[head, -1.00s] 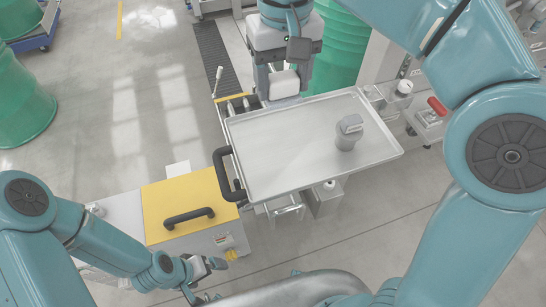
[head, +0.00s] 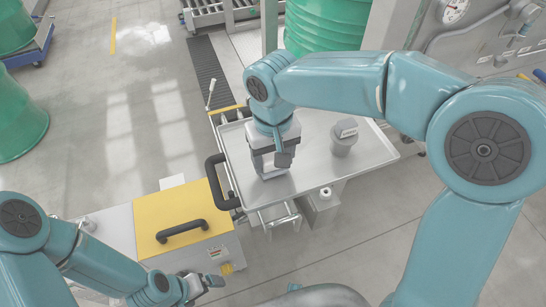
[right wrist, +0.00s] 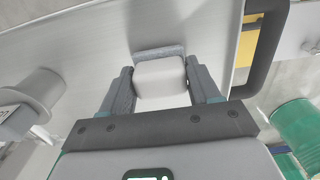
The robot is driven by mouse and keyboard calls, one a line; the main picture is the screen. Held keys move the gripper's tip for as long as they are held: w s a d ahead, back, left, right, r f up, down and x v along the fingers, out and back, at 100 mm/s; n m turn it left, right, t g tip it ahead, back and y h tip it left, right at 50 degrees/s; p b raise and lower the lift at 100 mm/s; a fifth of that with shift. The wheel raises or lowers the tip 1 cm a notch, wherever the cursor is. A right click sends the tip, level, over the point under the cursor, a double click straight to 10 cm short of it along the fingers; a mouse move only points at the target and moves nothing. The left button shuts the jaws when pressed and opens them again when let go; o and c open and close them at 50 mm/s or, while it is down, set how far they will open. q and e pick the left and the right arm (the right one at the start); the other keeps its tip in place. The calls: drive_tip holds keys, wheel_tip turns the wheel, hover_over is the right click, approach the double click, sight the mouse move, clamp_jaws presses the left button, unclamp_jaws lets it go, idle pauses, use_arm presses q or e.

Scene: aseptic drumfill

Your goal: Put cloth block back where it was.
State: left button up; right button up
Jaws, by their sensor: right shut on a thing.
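My right gripper (head: 270,168) is over the left part of the metal tray (head: 365,160), with its fingers pointing down. It is shut on the cloth block (right wrist: 160,78), a pale block with a grey strip along one side. In the right wrist view the fingers press on the block's two sides. In the head view the gripper hides much of the block, and I cannot tell whether it touches the tray. My left gripper (head: 205,284) is low at the left, beside the yellow-topped box, away from the tray; its jaws are too small to read.
A grey container (head: 343,140) stands on the tray right of my right gripper; it also shows in the right wrist view (right wrist: 35,95). A black handle (head: 216,183) is at the tray's left edge. The yellow-topped box (head: 178,205) is at front left. Green drums (head: 325,25) stand behind.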

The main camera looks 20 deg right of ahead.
drive_tip(key=shift+s+f, duration=0.1)
drive_tip(key=shift+s, duration=0.05)
drive_tip(key=shift+f, duration=0.15)
drive_tip(key=o, duration=1.1)
drive_tip(key=shift+r, duration=0.3)
wheel_tip(320, 180, up, 12)
drive_tip(key=shift+f+p, duration=0.1)
drive_tip(key=shift+p, duration=0.4)
